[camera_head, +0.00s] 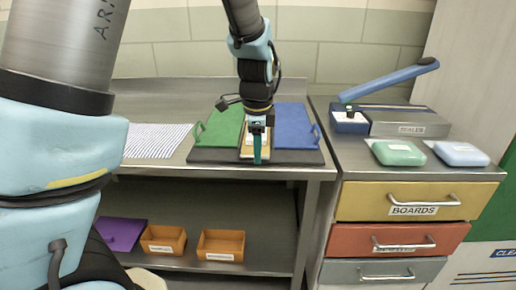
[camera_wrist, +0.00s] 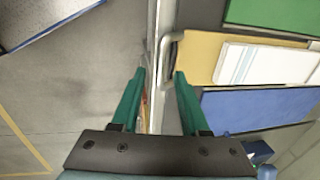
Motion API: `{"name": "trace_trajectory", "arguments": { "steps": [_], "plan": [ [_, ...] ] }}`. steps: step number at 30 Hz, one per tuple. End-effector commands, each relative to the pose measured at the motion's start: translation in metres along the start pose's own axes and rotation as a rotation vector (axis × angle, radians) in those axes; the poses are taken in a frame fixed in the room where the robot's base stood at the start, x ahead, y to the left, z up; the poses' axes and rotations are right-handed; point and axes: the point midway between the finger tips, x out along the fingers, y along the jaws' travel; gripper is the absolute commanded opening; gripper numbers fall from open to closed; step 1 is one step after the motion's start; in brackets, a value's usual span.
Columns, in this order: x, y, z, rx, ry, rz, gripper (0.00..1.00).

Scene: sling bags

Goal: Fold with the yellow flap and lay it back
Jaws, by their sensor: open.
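The folding board lies on the steel table with a green flap (camera_head: 222,128), a yellow flap (camera_head: 246,152) and a blue flap (camera_head: 294,127). All look flat. The yellow flap (camera_wrist: 203,50) is the middle one, with a pale handle (camera_wrist: 165,58) at its front edge. A white cloth with blue stripes (camera_wrist: 265,63) lies folded on it. My gripper (camera_head: 257,160) points down at the front of the yellow flap. In the wrist view its green fingers (camera_wrist: 160,78) are open, with the handle showing between them; I cannot tell whether they touch it.
A striped cloth (camera_head: 155,140) lies left of the board. A sealer (camera_head: 395,122) with a blue lever, and green (camera_head: 398,153) and blue (camera_head: 461,153) packets, sit on the right cabinet. Orange bins (camera_head: 220,245) and a purple board (camera_head: 121,234) are on the lower shelf.

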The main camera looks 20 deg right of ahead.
Motion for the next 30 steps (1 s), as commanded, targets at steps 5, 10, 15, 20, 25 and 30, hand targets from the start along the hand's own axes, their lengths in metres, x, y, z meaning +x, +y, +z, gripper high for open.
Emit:
{"name": "trace_trajectory", "arguments": {
  "steps": [5, 10, 15, 20, 25, 30],
  "plan": [
    [0.0019, 0.0001, 0.0002, 0.000, 0.000, 0.000, 0.45],
    [0.0017, 0.0001, 0.0002, 0.000, 0.000, 0.000, 0.38],
    [0.0015, 0.0001, 0.0001, 0.000, 0.000, 0.000, 0.19],
    [0.0014, 0.0001, 0.0001, 0.000, 0.000, 0.000, 0.01],
    [0.0014, 0.0002, 0.0000, 0.000, 0.000, 0.000, 0.00],
    [0.0014, 0.0003, 0.0000, 0.000, 0.000, 0.001, 0.00]
  ]
}}
